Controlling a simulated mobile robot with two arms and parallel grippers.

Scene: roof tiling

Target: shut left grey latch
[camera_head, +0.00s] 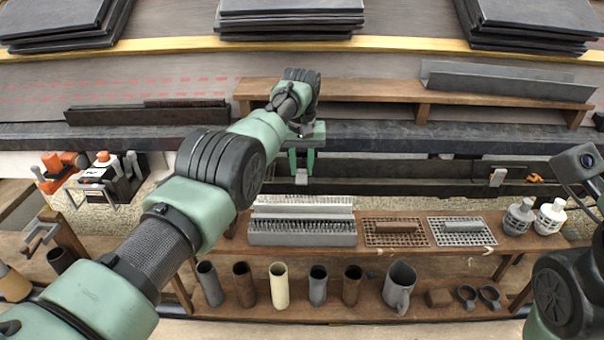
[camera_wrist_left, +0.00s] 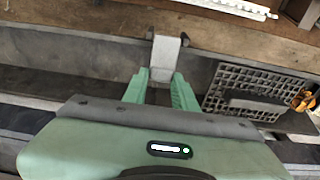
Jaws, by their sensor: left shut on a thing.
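The left grey latch (camera_wrist_left: 165,57) is a small pale grey plate between two dark hinge ends in the left wrist view. It also shows small in the head view (camera_head: 301,177), at the front of the dark gutter below the roof edge. My left gripper (camera_wrist_left: 160,80) is shut on the latch, with a green finger at each side of it. In the head view the left gripper (camera_head: 301,163) points down at the gutter. Whether the latch is fully closed cannot be told. Part of my right arm (camera_head: 560,290) shows at the lower right, but its fingers do not show.
A second pale latch (camera_head: 497,177) sits further right on the gutter, beside an orange clip (camera_head: 535,178). A wooden shelf (camera_head: 470,312) below holds pipe pieces, with brush strips (camera_head: 302,239) and grilles (camera_head: 461,232) above. Slate stacks (camera_head: 290,20) lie at the back.

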